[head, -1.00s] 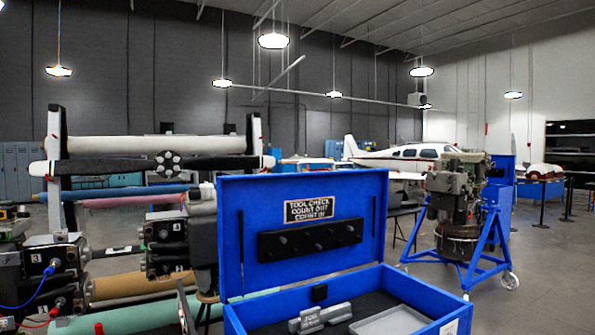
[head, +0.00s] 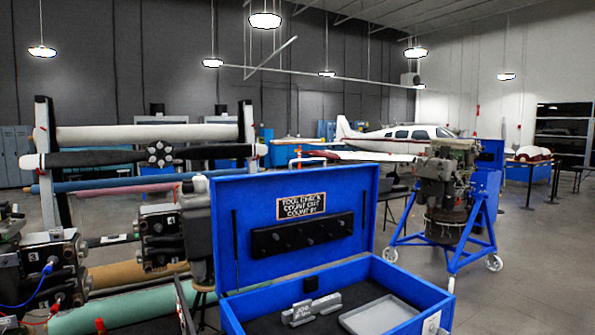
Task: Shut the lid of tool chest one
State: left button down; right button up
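The blue tool chest (head: 345,268) stands open in front of me, low in the head view. Its lid (head: 350,200) is raised upright at the back. The lid's inside carries a sign reading "TOOL CHECK COUNT OUT COUNT IN" (head: 301,206) and a dark rack (head: 303,234). Inside the chest are a grey metal block (head: 311,309) and a shallow grey tray (head: 380,315). I cannot read a number on the chest. Neither gripper shows in the head view.
An engine on a blue wheeled stand (head: 445,200) is to the right behind the chest. Racks with a propeller (head: 100,157) and coloured rolls stand at the left. A white aeroplane (head: 400,138) is farther back. Open floor (head: 535,270) lies at the right.

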aim_at(266, 226)
jog(key=k, duration=0.5)
jog(key=z, duration=1.4)
jog(key=i, duration=5.95)
jog(key=u, duration=2.75)
jog(key=i, duration=1.55)
